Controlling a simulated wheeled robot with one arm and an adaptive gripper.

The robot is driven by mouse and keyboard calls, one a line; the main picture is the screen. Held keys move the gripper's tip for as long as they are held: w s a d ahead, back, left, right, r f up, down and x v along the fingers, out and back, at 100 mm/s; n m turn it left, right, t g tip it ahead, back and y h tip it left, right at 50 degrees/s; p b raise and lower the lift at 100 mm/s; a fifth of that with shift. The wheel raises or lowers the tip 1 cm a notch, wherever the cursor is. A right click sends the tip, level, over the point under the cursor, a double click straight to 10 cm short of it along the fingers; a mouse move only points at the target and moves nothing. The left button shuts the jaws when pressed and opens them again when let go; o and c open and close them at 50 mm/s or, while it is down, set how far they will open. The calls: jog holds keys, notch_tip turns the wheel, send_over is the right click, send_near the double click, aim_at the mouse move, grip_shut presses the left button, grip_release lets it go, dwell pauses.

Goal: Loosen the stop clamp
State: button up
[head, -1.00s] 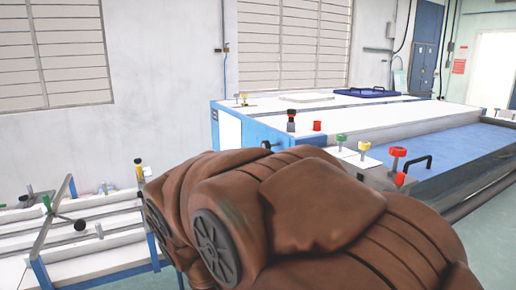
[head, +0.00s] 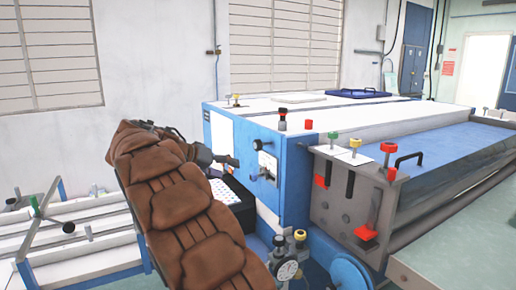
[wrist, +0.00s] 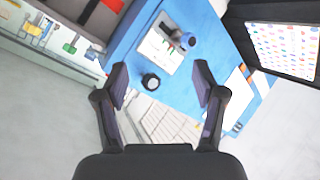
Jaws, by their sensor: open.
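I cannot tell for sure which part is the stop clamp. In the wrist view my gripper (wrist: 162,80) is open and empty, its two fingers spread over a blue machine panel. A round black knob (wrist: 151,81) on the panel shows between the fingers, apart from both. Above it, a white plate (wrist: 163,48) carries a dark, blue-ended lever or knob (wrist: 184,40). In the head view the same blue panel has a white plate (head: 268,165) and a black knob (head: 258,145). My gripper (head: 230,160) points right toward this panel, partly hidden behind my brown arm.
A grey end plate (head: 338,215) with red-handled levers (head: 368,232) stands right of the panel. A gauge (head: 287,270) and a blue wheel (head: 350,275) sit low in front. A dark tray with a dotted sheet (wrist: 285,45) is at the wrist view's upper right.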

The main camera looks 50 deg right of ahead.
aim_at(255, 146)
jog(key=w+d+r+m+g+h+b, duration=0.1)
jog(key=w+d+r+m+g+h, duration=0.2)
jog(key=w+d+m, duration=0.5)
jog(key=shift+s+d+f+m+g+h+p, duration=0.25)
jog(key=shift+s+d+m, duration=0.55)
jog(key=shift+d, duration=1)
jog(key=shift+s+d+f+m+g+h+p, duration=0.15)
jog(key=shift+s+d+m+g+h, duration=0.25)
jog(key=shift+d+m, duration=1.15)
jog(key=shift+s+d+f+m+g+h+p, duration=0.15)
jog(key=shift+s+d+m+h, duration=0.4)
jog(key=shift+d, duration=1.55)
jog(key=shift+f, duration=0.1)
jog(key=c, duration=1.2)
